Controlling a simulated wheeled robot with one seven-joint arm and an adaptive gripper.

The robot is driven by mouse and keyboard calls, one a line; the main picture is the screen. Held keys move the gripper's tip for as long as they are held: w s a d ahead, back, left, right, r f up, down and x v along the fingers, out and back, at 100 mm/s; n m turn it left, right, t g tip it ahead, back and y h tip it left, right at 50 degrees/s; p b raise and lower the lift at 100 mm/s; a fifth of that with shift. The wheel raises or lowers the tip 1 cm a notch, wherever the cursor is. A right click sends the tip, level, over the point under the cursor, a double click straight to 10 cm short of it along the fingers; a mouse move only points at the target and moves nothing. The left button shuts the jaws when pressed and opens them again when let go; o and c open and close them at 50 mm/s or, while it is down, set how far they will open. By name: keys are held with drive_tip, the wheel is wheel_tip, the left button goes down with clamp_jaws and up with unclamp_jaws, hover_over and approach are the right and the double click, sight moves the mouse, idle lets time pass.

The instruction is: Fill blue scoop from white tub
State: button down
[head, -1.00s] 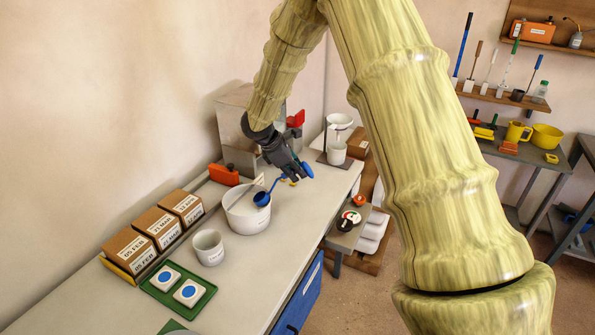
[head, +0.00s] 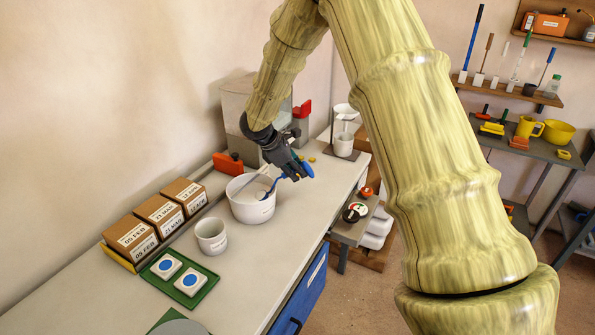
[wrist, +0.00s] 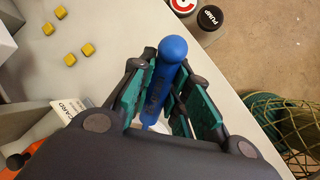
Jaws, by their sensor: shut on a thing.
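My gripper (head: 291,170) is shut on the handle of the blue scoop (head: 272,187). In the wrist view the blue handle (wrist: 158,88) stands between the green-padded fingers of my gripper (wrist: 165,95). The white tub (head: 253,213) stands on the bench below and left of my gripper. The scoop's bowl end is inside the tub's opening, largely hidden by the rim, so I cannot tell whether it holds anything. A pale, stick-like thing also leans in the tub.
A white mug (head: 211,237) stands left of the tub, near a green tray (head: 207,283) with two blue-dotted white blocks. Labelled brown boxes (head: 158,212) line the wall. Small yellow cubes (wrist: 70,59) lie beyond the gripper. The bench's front edge is close.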

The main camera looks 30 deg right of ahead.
drive_tip(key=shift+s+d+f+t+y+b, duration=0.15)
drive_tip(key=shift+d+f+t+y+b, duration=0.15)
drive_tip(key=shift+f+t+y+b, duration=0.55)
drive_tip(key=shift+s+d+f+t+y+b, duration=0.1)
drive_tip(key=shift+d+f+t+y+b, duration=0.3)
drive_tip(key=shift+y, duration=0.75)
drive_tip(key=shift+a+f, duration=0.1)
drive_tip(key=shift+a, duration=0.05)
drive_tip(key=shift+f+m+b, duration=0.1)
drive_tip(key=shift+m+b, duration=0.2)
drive_tip(key=shift+b, duration=0.1)
drive_tip(key=shift+w+a+b, duration=0.25)
drive_tip(key=shift+w+a, duration=0.1)
drive_tip(key=shift+a, duration=0.35)
drive_tip(key=shift+w+a+b, duration=0.2)
drive_tip(key=shift+w+a, duration=0.15)
drive_tip(key=shift+a, duration=0.3)
idle(0.5)
drive_tip(key=shift+d, duration=0.1)
drive_tip(key=d, duration=0.1)
drive_tip(key=s+d, duration=0.1)
drive_tip(key=d, duration=0.1)
drive_tip(key=shift+s, duration=0.3)
idle(0.8)
